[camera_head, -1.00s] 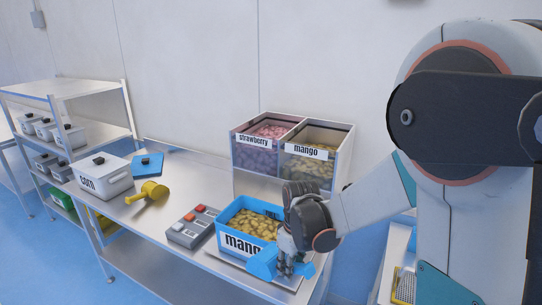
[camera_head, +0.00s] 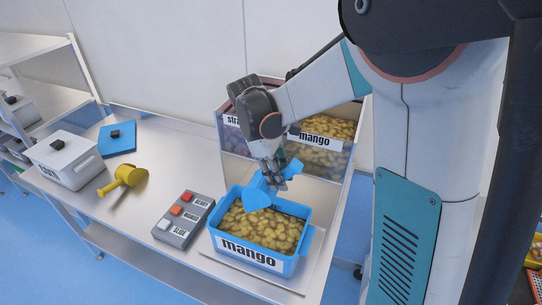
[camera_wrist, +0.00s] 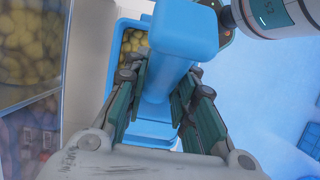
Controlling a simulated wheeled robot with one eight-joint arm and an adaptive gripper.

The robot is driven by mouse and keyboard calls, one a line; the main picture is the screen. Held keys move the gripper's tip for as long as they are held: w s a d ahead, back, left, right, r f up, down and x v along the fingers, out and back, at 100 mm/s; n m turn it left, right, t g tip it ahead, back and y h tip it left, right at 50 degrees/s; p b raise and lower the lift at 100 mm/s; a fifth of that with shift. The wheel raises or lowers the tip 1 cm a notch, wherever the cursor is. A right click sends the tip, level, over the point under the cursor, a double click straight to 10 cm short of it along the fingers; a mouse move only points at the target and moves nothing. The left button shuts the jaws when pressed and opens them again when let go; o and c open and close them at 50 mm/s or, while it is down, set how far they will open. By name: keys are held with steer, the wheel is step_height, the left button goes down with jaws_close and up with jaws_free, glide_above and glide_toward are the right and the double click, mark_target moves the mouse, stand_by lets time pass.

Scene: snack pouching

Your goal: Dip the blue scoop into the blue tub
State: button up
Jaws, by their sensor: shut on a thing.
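The blue tub (camera_head: 307,245), labelled "mango", stands on a flat plate on the steel table and is filled with yellow mango pieces (camera_head: 265,228).
A grey button box (camera_head: 184,220) stands left of the tub. Clear strawberry and mango bins (camera_head: 318,140) stand behind it. A yellow scoop (camera_head: 125,176), a blue lid (camera_head: 117,138) and a white lidded pot (camera_head: 72,160) are farther left. Table between is clear.

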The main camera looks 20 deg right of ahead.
steer(key=shift+s, duration=0.25)
step_height(320, 180, down, 2)
steer(key=shift+w+f+b, duration=0.15)
steer(key=shift+f+b, duration=0.1)
steer(key=shift+b, duration=0.65)
steer(key=shift+w+a+f+t+y+b, duration=0.65)
steer(key=shift+f+t+y+b, duration=1.05)
steer(key=shift+f+b, duration=5.75)
steer(key=s+d+r+t+y+p, duration=0.3)
steer(key=r+p, duration=0.5)
steer(key=p, duration=0.4)
steer(key=shift+s+d+r, duration=0.4)
steer(key=shift+s, duration=0.1)
